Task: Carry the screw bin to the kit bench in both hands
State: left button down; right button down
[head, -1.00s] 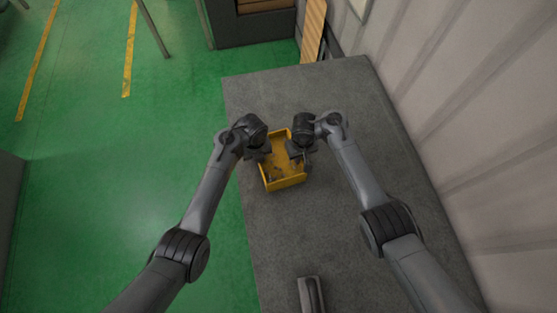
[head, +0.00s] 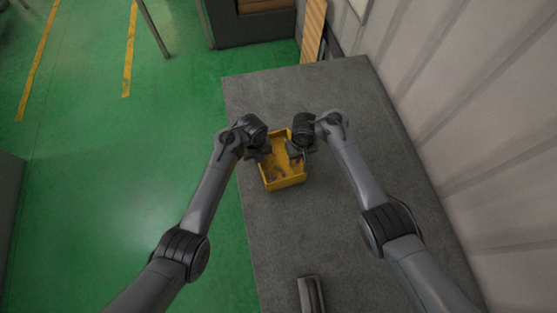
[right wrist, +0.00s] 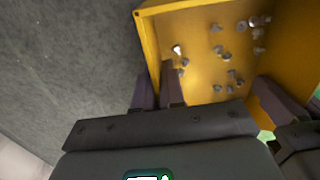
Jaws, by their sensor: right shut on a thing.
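The screw bin (head: 287,184) is an open yellow box on the grey bench top (head: 330,220), near its left edge in the head view. Several small metal screws (right wrist: 228,72) lie on its floor in the right wrist view. My right gripper (head: 298,155) is at the bin's right wall; in the right wrist view its fingers (right wrist: 158,90) are shut on that wall, one on each side. My left gripper (head: 263,154) is at the opposite wall. One of its fingers shows inside the bin at the right of the wrist view; its grip is unclear.
A dark elongated object (head: 311,294) lies at the near end of the bench top. A pale corrugated wall (head: 460,130) runs along the right. Green floor (head: 130,180) lies open to the left. A dark unit (head: 250,28) and a leaning board (head: 313,30) stand beyond the far end.

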pick_arm(q)
jog(key=shift+r, duration=0.15)
pick_arm(e)
jog(key=shift+r, duration=0.15)
